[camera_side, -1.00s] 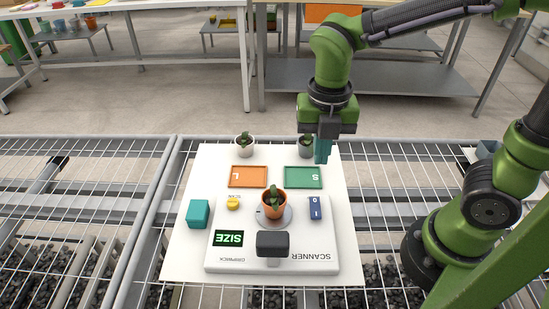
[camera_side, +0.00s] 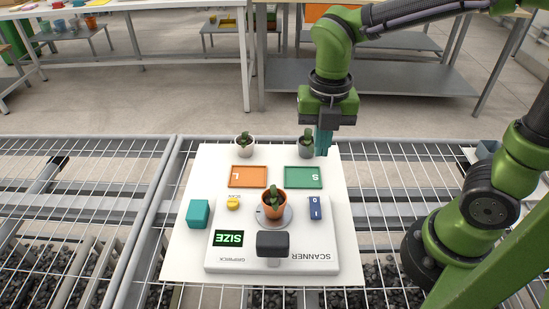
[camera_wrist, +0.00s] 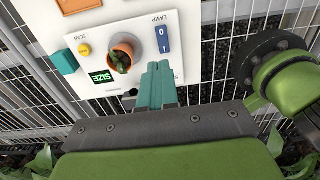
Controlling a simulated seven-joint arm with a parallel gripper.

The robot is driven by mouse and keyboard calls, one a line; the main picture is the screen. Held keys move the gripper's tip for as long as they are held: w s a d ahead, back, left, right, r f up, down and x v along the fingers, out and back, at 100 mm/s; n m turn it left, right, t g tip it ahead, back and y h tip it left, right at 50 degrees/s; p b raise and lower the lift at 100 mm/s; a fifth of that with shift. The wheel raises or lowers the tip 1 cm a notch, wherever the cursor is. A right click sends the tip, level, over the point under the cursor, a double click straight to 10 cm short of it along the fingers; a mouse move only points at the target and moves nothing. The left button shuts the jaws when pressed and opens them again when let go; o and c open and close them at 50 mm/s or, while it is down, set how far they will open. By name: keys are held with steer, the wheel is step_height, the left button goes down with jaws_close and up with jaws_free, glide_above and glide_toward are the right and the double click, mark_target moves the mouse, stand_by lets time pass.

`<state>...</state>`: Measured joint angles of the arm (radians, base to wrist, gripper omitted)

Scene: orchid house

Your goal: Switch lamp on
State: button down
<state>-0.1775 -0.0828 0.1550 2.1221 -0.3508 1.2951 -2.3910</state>
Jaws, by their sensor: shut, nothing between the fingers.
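The lamp switch (camera_side: 315,208) is a blue rocker marked 0 and I on the white scanner (camera_side: 215,259). In the wrist view the switch (camera_wrist: 163,40) lies beyond my fingertips, beside the word LAMP. Which side of it is pressed I cannot tell. A dark lamp-like head (camera_side: 272,243) stands at the scanner's front; no glow shows on it. My gripper (camera_side: 323,154) is shut and empty, pointing down above the board's far edge, apart from the switch. Its teal fingers (camera_wrist: 158,66) lie together in the wrist view.
A potted plant (camera_side: 273,204) stands on the scanner's round plate. A yellow scan button (camera_side: 233,203), a lit SIZE screen (camera_side: 229,238) and a teal block (camera_side: 198,213) are to the left. Orange (camera_side: 249,169) and green (camera_side: 303,170) trays lie behind; two small pots (camera_side: 245,144) (camera_side: 306,142) stand beyond.

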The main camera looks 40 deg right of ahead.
mark_target(314, 202)
step_height(314, 202, down, 14)
steer(key=shift+r, duration=0.1)
stand_by(0.4)
steer(key=shift+d, duration=0.1)
steer(key=shift+w+f, duration=0.1)
steer(key=shift+f, duration=0.2)
steer(key=shift+r, duration=0.1)
steer(key=shift+s+a+r, duration=0.3)
steer(key=shift+s+a, duration=0.25)
steer(key=shift+s, duration=0.05)
step_height(314, 202, up, 14)
steer(key=shift+w+d, duration=0.25)
stand_by(0.4)
